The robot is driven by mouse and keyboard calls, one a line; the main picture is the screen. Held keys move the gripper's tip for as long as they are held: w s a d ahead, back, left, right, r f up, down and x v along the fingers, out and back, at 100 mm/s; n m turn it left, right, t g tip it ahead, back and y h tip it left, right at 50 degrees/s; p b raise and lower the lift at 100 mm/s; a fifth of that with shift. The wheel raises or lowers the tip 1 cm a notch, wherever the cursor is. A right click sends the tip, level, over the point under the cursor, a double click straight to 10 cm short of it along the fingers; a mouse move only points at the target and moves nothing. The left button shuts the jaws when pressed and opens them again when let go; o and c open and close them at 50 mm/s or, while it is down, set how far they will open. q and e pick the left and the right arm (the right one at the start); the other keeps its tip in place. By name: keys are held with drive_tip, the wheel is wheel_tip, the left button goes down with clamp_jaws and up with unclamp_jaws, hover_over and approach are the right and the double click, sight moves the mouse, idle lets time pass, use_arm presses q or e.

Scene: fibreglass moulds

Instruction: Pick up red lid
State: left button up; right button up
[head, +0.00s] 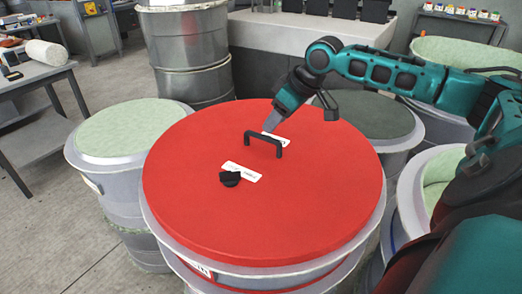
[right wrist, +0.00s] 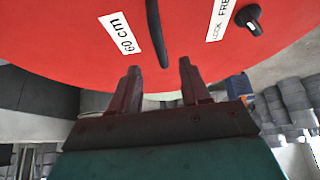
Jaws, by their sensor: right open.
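The large round red lid (head: 300,215) lies on a grey drum (head: 365,250) in the middle of the head view. It has a black bar handle (head: 263,136) and a black knob (head: 229,178), each beside a white label. My right gripper (head: 270,127) reaches in from the right and is just behind the handle. In the right wrist view, the two fingers of the right gripper (right wrist: 160,70) are spread with a gap between them. The dark handle (right wrist: 156,32) lies ahead of that gap, not between the fingers. The red lid (right wrist: 70,30) fills the upper part there. My left gripper is not in view.
Drums with pale green tops (head: 135,130) stand left and right of the red lid. A dark-topped drum (head: 370,115) is behind it under my right arm. Stacked metal drums (head: 185,45) stand behind. A table (head: 35,75) is at the far left, with bare floor before it.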

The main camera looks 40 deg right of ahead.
sight(262, 136)
drive_tip(key=x, duration=0.8)
drive_tip(key=shift+f, duration=0.15)
clamp_jaws()
idle(1.1)
drive_tip(key=shift+r, duration=0.2)
